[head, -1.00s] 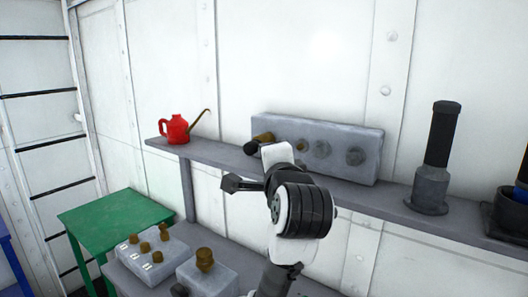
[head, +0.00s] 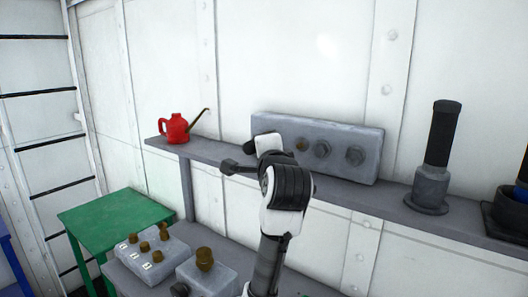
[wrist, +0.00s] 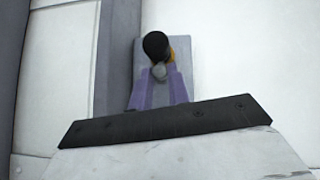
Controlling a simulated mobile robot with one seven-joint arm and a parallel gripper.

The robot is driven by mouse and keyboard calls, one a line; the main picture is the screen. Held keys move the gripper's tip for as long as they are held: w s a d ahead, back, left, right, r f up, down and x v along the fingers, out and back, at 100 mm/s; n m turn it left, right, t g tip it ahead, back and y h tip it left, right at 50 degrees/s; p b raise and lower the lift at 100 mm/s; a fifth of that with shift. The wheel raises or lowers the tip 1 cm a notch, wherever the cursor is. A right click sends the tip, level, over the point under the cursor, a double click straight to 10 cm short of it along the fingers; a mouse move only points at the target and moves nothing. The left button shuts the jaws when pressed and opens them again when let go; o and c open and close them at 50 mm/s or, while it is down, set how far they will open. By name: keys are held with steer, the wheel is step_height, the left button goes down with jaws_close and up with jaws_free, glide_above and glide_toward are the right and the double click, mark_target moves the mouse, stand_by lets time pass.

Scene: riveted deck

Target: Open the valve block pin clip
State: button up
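The grey valve block (head: 340,150) stands on the wall shelf, with several round fittings on its front. My gripper's white hand is at the block's left end in the head view and hides much of that end. In the wrist view, my gripper's two purple-grey fingers (wrist: 160,82) are apart, one on each side of a small grey stem. A black rounded knob (wrist: 156,45) is just beyond the fingertips, with a yellow-brass part (wrist: 172,54) at its right. I cannot tell whether the fingers touch the stem. No separate pin clip can be made out.
A red oil can (head: 175,129) stands left on the shelf (head: 216,154). A black-topped cylinder (head: 439,150) stands to the right. Below are a green table (head: 115,215) and grey blocks with brass knobs (head: 204,262). The shelf between can and block is clear.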

jaws_close()
steer(key=shift+r+n+g+h, duration=0.2)
steer(key=shift+n+g+h, duration=0.2)
steer(key=shift+n+g, duration=0.6)
steer(key=o, duration=0.6)
jaws_free()
